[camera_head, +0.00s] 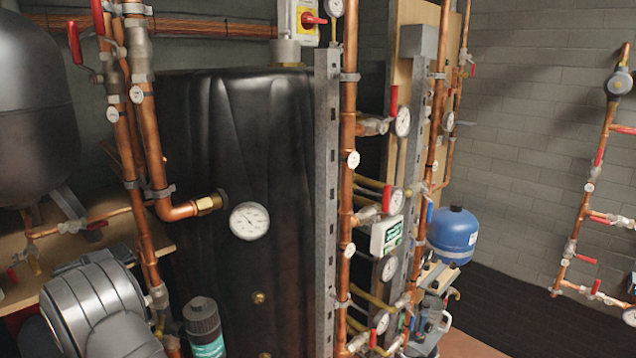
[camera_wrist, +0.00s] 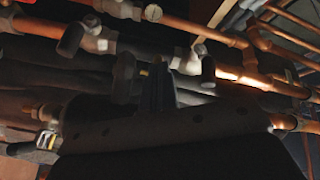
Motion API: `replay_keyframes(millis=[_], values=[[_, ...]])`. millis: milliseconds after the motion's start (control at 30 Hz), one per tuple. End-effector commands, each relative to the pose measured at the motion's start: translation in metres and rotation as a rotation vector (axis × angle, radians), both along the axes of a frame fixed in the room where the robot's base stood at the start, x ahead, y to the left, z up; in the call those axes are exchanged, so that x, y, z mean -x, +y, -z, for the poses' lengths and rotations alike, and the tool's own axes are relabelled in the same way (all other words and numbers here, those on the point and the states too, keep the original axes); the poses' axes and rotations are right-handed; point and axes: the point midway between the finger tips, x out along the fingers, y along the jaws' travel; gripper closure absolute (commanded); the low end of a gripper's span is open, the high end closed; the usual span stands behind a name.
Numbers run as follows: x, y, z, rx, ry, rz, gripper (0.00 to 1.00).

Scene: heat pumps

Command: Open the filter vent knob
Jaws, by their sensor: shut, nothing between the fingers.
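I cannot make out the filter vent knob for sure in either view. In the head view, a dark canister with a teal label (camera_head: 205,335) stands at the bottom, left of the black tank; it may be the filter, and its lower part is cut off. In the wrist view, my gripper (camera_wrist: 159,85) is shut and empty, its dark fingers together and pointing at the pipework. Dark handle-like parts (camera_wrist: 123,75) lie close around the fingertips; the dim picture does not show whether they touch. My gripper is hidden in the head view.
A copper pipe (camera_head: 145,130) runs down beside the black tank (camera_head: 250,130), with a gauge (camera_head: 249,221) in front. A dark vessel (camera_head: 35,110) hangs at upper left. In the wrist view, copper pipes (camera_wrist: 265,80) and valves crowd the right side, leaving little free room.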

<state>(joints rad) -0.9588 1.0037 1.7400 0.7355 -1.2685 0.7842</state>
Motion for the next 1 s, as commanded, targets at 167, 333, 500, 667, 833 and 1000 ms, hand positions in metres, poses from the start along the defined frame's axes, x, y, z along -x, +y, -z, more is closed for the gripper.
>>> replay_keyframes(millis=[167, 333, 500, 667, 833, 1000], values=[[-0.001, -0.002, 0.003, 0.000, 0.000, 0.004, 1.00], [-0.001, -0.003, 0.006, 0.000, 0.001, 0.004, 1.00], [-0.002, -0.006, 0.011, 0.001, 0.001, 0.004, 1.00], [-0.003, -0.009, 0.014, 0.001, 0.000, 0.005, 1.00], [-0.002, -0.008, 0.015, 0.000, 0.000, 0.004, 1.00], [-0.001, -0.003, 0.019, 0.000, -0.001, 0.003, 1.00]])
